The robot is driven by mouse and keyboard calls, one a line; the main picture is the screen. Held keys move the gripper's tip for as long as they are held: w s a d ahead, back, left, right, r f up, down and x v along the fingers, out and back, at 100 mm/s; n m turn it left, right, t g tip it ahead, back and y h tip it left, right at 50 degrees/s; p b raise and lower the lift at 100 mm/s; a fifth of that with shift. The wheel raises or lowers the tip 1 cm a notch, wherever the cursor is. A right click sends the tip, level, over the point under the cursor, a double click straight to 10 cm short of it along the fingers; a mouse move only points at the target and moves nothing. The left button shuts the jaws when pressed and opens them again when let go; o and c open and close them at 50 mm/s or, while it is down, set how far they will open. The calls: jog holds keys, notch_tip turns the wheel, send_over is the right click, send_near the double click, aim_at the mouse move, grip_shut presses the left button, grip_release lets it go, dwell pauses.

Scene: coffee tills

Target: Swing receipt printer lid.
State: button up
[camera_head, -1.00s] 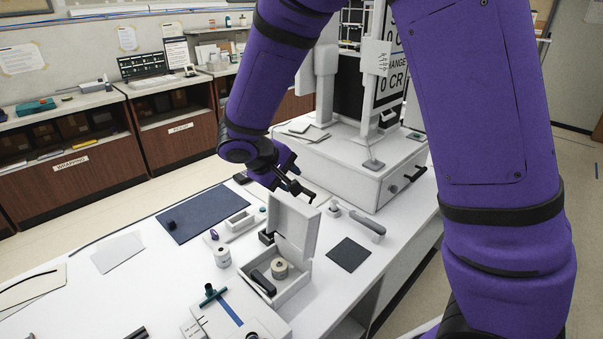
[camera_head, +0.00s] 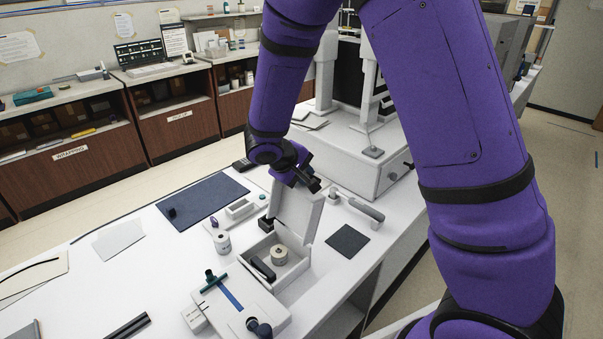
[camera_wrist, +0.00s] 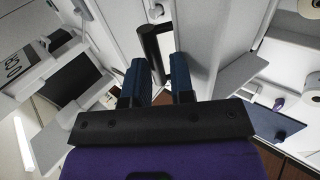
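The receipt printer (camera_head: 262,277) is an open white box on the counter, with a cream paper roll (camera_head: 279,255) and a dark bar inside. Its white lid (camera_head: 296,214) stands raised at the back of the box, near upright. My gripper (camera_head: 316,186) is at the lid's top edge, toward its right corner; contact cannot be told. In the wrist view, the two blue fingers (camera_wrist: 158,80) are apart, with a dark bar (camera_wrist: 150,50) seen between them. I cannot tell whether it lies between the fingers or beyond.
A white cash drawer (camera_head: 362,165) stands behind on the right. A grey handled device (camera_head: 362,208) and dark square pad (camera_head: 347,240) lie right of the printer. A white roll (camera_head: 222,243) and blue mat (camera_head: 205,206) lie left. A card device (camera_head: 240,315) stands in front.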

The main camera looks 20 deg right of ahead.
jog(key=shift+o, duration=0.8)
jog(key=shift+s+a, duration=0.4)
jog(key=shift+a, duration=0.35)
jog(key=shift+s+a, duration=0.4)
jog(key=shift+a, duration=0.4)
jog(key=shift+s+a, duration=0.4)
jog(key=shift+a, duration=0.35)
jog(key=shift+o, duration=0.8)
jog(key=shift+s+a, duration=0.3)
jog(key=shift+a, duration=0.4)
jog(key=shift+s+a, duration=0.25)
jog(key=shift+a, duration=0.45)
jog(key=shift+s+a, duration=0.15)
jog(key=shift+a, duration=0.25)
jog(key=shift+c, duration=0.7)
jog(key=o, duration=0.9)
jog(key=shift+r, duration=0.1)
